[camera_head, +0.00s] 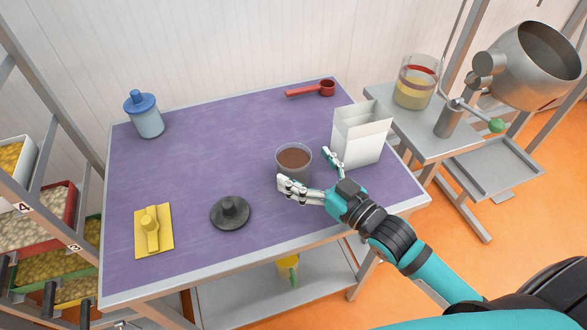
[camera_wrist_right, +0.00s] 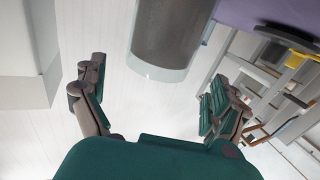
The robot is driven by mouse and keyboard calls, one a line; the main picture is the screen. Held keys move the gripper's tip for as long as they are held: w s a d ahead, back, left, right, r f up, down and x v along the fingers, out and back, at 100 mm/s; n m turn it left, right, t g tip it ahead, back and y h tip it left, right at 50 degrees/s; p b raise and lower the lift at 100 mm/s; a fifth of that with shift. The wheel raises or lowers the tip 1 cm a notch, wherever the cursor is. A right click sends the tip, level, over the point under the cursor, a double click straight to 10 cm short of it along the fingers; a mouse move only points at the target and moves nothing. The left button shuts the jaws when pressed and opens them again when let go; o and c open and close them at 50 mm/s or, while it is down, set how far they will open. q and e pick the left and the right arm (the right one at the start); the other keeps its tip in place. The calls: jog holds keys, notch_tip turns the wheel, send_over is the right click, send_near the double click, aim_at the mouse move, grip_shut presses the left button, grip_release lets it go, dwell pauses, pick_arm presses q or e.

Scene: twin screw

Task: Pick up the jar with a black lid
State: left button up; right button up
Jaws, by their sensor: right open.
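A glass jar (camera_head: 293,161) with brown contents stands upright and uncovered on the purple table. A round black lid (camera_head: 230,212) with a knob lies apart from it on the table, to its front left. My right gripper (camera_head: 309,170) is open, with one finger at the jar's near left side and the other at its right. In the right wrist view, the jar (camera_wrist_right: 170,40) shows between and beyond the spread fingers of the gripper (camera_wrist_right: 158,78), with gaps on both sides. Contact is not visible. My left gripper is not in view.
A white box (camera_head: 360,135) stands close to the right of the jar and gripper. The table's middle left is clear.

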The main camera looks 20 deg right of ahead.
aim_at(283, 148)
jog(key=x, duration=0.2)
jog(key=p+x, duration=0.1)
jog(key=x, duration=0.1)
jog(key=shift+w+f, duration=0.25)
jog(key=shift+w, duration=0.2)
jog(key=c, duration=1.4)
